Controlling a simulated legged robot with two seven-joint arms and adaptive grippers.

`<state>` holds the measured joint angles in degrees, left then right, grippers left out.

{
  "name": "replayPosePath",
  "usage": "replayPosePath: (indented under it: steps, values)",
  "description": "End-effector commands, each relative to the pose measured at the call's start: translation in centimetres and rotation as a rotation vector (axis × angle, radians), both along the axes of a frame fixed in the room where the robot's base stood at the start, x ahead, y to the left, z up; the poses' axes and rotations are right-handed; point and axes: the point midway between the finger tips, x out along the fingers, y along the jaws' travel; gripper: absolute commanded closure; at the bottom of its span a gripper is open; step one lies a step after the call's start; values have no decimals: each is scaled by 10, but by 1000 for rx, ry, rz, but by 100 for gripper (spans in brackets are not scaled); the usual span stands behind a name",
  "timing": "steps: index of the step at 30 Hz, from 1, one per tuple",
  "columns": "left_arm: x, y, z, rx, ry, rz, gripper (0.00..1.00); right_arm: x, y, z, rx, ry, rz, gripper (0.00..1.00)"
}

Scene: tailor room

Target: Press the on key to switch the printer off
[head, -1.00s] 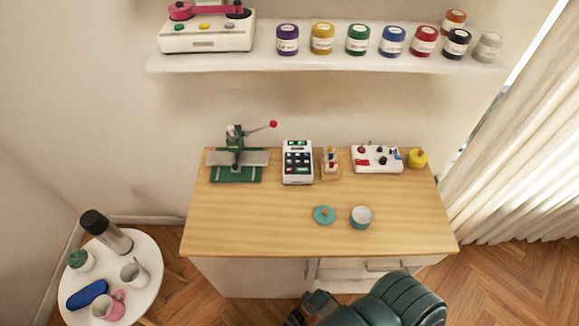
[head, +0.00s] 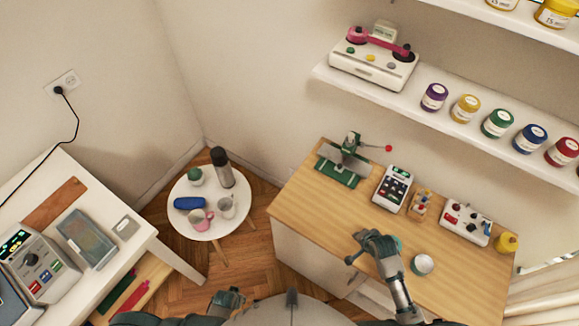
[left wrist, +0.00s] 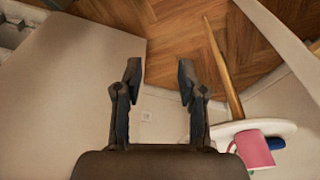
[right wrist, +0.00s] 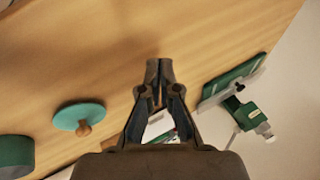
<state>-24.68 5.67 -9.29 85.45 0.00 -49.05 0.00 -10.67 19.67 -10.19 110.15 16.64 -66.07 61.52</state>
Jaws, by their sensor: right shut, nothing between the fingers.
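No printer is plainly labelled. A grey device (head: 38,268) with a lit green display, a dark knob and coloured keys stands on the white table at the left of the head view; I cannot tell whether it is the printer, nor read its keys. A white keypad device (head: 392,187) stands on the wooden table. My right gripper (head: 365,248) is shut and empty above the wooden table's front edge; its closed fingers also show in the right wrist view (right wrist: 160,72). My left gripper (head: 228,298) is low, right of the white table, open and empty in the left wrist view (left wrist: 160,75).
The white table (head: 140,245) also holds a grey flat tray (head: 87,238). A round side table (head: 206,233) with a flask (head: 222,167) and cups stands between the tables. The wooden table (head: 300,195) bears a green press (head: 342,165) and a tin (head: 423,265). A shelf runs above.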

Motion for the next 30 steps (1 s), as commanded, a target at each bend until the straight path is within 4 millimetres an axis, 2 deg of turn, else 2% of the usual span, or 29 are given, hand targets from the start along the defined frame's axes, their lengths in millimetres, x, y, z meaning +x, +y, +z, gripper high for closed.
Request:
replayPosePath:
  steps: [1,3,6,9,12,18,30]
  values:
    - [-18,3,-20,3,24,-3,60,28,-14,16,71,-19,-127,100]
    - [-46,7,-50,6,44,-8,60,66,-34,36,216,-37,-348,100]
    - [-87,14,-81,9,66,-14,60,112,-62,66,425,-54,-634,100]
    - [-121,21,-98,12,83,-18,60,145,-87,94,598,-65,-850,100]
    - [-146,26,-107,14,92,-21,60,166,-105,114,723,-71,-995,100]
    - [-166,30,-112,15,100,-24,60,182,-119,130,832,-72,-1111,100]
    - [-166,30,-113,15,100,-24,60,182,-119,127,834,-70,-1116,100]
